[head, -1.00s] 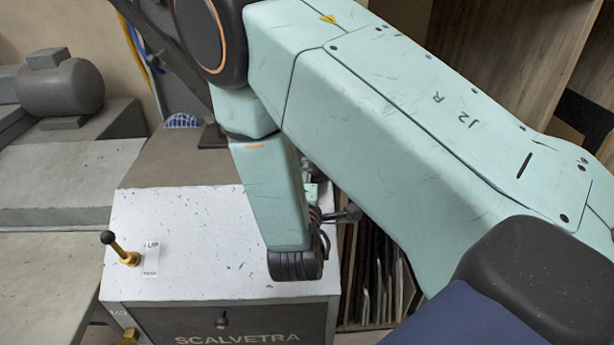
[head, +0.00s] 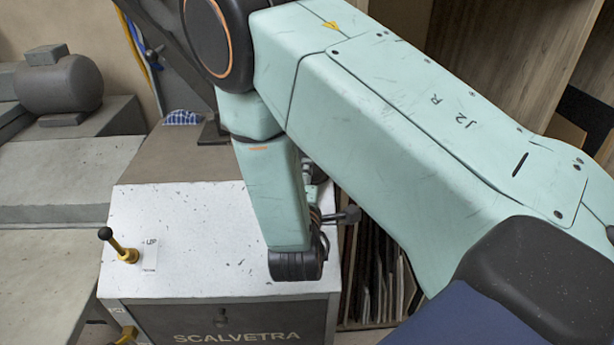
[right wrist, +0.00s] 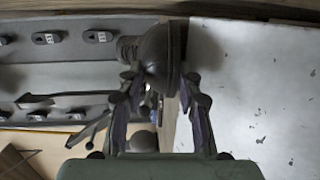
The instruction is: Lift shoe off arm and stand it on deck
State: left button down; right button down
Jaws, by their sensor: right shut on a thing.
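In the right wrist view a dark shoe (right wrist: 158,52) is between the fingers of my right gripper (right wrist: 160,88), which is shut on it. The shoe's lower end comes down between the two fingertips. The pale speckled deck (right wrist: 262,90) fills the right side of that view, beside the shoe. In the head view the deck (head: 180,235) is the white top of the SCALVETRA machine. My right arm hides the shoe and gripper there. I cannot tell whether the shoe touches the deck or the machine's arm. My left gripper is not in view.
A black-knobbed lever (head: 117,246) stands at the deck's front left corner. A grey motor (head: 60,86) sits on a bench at the left. Wooden shelving (head: 500,60) is at the right. A panel with labelled dark fittings (right wrist: 65,70) is left in the wrist view.

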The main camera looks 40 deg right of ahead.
jog(key=shift+f, duration=0.2)
dwell(0.4)
jog(key=c, duration=1.1)
grip_release()
jog(key=shift+o, duration=0.2)
jog(key=shift+r+p+v, duration=0.25)
jog(key=shift+p+v, duration=0.65)
jog(key=shift+v, duration=0.25)
jog(key=shift+r+p+v, duration=0.2)
jog(key=shift+p+v, duration=0.7)
jog(key=shift+v, duration=0.3)
jog(key=shift+d, duration=0.1)
